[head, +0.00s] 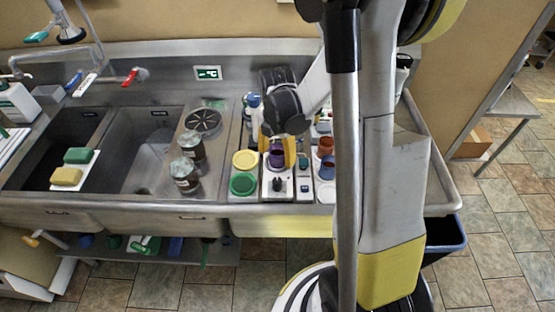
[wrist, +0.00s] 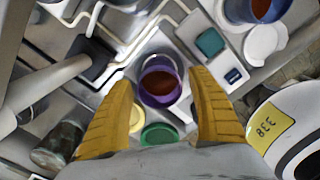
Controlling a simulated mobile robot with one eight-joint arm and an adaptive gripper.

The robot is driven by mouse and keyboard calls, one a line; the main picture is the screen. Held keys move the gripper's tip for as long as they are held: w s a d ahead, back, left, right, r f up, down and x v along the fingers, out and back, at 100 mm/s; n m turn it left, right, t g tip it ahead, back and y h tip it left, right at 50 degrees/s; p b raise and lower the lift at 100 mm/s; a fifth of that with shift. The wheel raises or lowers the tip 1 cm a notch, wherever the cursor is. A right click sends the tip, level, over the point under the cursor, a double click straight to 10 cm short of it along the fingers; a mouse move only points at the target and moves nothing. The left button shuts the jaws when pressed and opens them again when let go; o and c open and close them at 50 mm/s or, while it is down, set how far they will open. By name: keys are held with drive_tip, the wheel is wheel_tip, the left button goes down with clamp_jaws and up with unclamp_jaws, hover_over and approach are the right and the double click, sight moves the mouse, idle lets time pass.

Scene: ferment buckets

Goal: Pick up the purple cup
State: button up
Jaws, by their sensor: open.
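The purple cup (wrist: 160,88) stands between the two yellow fingers of my gripper (wrist: 165,95) in the wrist view, with a reddish-brown content inside. Both fingers are spread apart, and gaps show between each finger and the cup. In the head view the purple cup (head: 277,157) sits on the right drainboard of the steel sink, partly hidden by the fingers. My gripper (head: 279,152) points down over it there.
A yellow lid (head: 245,160) and a green lid (head: 243,184) lie left of the cup. Two dark jars (head: 186,174) stand by the sink basin. A blue-capped bottle (head: 254,108) stands behind.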

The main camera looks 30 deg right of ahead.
drive_tip(key=shift+f, duration=0.25)
drive_tip(key=c, duration=1.3)
drive_tip(key=shift+r, duration=0.2)
